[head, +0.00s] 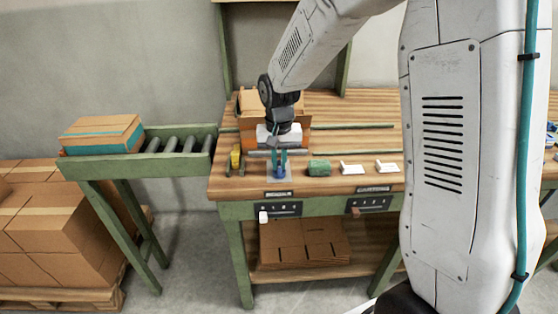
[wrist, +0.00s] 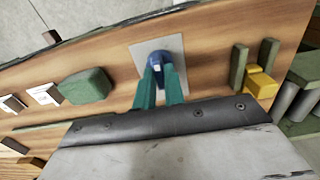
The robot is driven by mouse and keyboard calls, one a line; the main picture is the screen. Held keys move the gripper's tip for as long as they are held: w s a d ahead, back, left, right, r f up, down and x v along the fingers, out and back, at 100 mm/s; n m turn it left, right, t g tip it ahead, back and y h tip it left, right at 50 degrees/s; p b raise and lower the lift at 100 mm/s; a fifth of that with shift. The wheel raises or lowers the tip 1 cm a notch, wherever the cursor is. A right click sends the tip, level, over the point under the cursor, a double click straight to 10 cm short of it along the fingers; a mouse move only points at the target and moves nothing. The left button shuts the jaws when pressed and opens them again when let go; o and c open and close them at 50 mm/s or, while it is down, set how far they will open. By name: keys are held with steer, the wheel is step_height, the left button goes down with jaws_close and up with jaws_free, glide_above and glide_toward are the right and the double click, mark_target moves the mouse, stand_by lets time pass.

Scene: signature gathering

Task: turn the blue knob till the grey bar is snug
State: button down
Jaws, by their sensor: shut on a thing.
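The blue knob (head: 281,172) stands on a pale grey plate (head: 268,176) near the front edge of the wooden table. It also shows in the wrist view (wrist: 160,60), on the same plate (wrist: 122,58). My gripper (head: 279,164) points down over the table, and its teal fingers (wrist: 161,82) are shut on the knob, one on each side. I cannot make out the grey bar apart from the plate and the dark edge of my gripper, so how snug it is does not show.
A green block (head: 319,168) and white cards (head: 352,168) lie to the right of the knob. A yellow piece (head: 236,157) with green uprights stands to the left. An open carton (head: 247,103) is behind my gripper. A roller conveyor (head: 180,146) adjoins the table's left side.

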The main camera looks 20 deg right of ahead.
steer(key=c, duration=1.5)
jaws_free()
steer(key=shift+r, duration=0.15)
step_height(320, 180, up, 8)
steer(key=shift+a+f, duration=0.1)
steer(key=shift+f, duration=0.1)
